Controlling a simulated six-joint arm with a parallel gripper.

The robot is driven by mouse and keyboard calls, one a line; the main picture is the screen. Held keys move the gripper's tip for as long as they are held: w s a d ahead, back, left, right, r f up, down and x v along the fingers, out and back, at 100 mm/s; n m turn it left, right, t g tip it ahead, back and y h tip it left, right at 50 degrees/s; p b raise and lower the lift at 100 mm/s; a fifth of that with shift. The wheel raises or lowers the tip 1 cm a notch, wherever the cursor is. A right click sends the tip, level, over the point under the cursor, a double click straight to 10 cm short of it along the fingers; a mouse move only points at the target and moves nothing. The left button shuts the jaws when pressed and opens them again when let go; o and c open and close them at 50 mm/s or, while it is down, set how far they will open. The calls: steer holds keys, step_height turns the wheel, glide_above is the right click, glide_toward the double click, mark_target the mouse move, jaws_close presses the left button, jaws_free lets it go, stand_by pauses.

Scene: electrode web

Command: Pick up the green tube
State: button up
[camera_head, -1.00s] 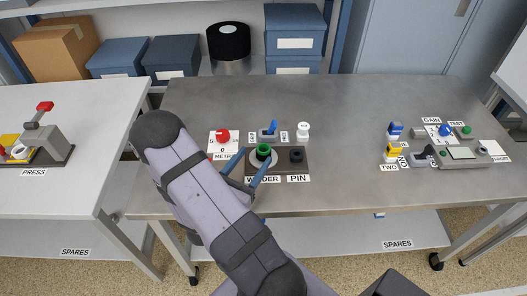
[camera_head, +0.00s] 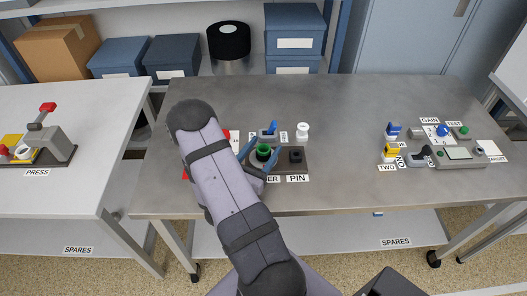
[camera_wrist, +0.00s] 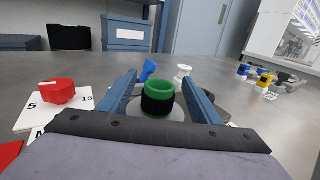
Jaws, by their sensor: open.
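The green tube (camera_head: 263,149) stands upright on the round grey winder base on the metal table.
A blue-handled switch (camera_head: 270,129) and a white knob (camera_head: 303,131) stand just behind the tube. A black pin socket (camera_head: 296,155) is to its right. The red dial (camera_wrist: 58,91) is to the left. The middle of the metal table (camera_head: 345,140) is clear.

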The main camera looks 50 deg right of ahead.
steer(key=c, duration=1.2)
steer(key=shift+r, duration=0.15)
steer(key=shift+r, duration=4.85)
